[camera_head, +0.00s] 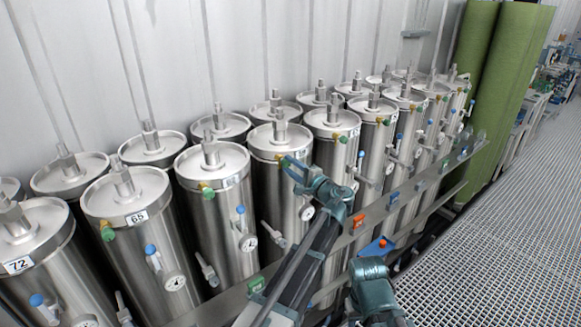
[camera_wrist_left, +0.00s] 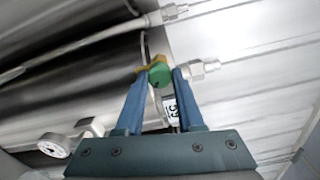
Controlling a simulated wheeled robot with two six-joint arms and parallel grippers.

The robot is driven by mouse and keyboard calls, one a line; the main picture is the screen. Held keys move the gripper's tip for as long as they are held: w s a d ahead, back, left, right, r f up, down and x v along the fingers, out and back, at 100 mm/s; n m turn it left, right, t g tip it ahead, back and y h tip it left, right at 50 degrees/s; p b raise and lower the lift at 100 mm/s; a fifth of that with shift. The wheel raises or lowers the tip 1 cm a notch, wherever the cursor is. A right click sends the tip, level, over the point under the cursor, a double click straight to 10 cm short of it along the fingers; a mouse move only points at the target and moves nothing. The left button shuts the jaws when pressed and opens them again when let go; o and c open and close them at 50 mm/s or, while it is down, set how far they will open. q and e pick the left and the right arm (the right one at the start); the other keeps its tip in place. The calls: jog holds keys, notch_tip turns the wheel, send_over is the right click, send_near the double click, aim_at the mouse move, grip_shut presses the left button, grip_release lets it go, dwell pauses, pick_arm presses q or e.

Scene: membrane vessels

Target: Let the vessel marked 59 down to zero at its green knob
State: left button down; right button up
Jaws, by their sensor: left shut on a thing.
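The vessel whose green knob I hold is a steel cylinder (camera_head: 275,200) in the middle of the front row in the head view. My left gripper (camera_head: 292,165) is at its top rim. In the left wrist view the green knob (camera_wrist_left: 159,76), with a yellow part beside it, lies between the tips of my left gripper (camera_wrist_left: 157,80), shut on it. A number label (camera_wrist_left: 171,110) sits beside the right finger, partly covered and hard to read. A round gauge (camera_head: 307,212) is on the vessel's front, too small to read.
Neighbouring vessels stand close on both sides, one marked 65 (camera_head: 137,217) and one marked 72 (camera_head: 18,264). A metal rail (camera_head: 330,250) with coloured blocks runs in front. The grating floor (camera_head: 500,250) at right is clear.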

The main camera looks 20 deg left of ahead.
pick_arm(q)
jog(key=m, duration=0.4)
jog(key=shift+f, duration=0.1)
jog(key=shift+m, duration=2.4)
jog(key=shift+s, duration=0.1)
jog(key=c, duration=0.5)
grip_release()
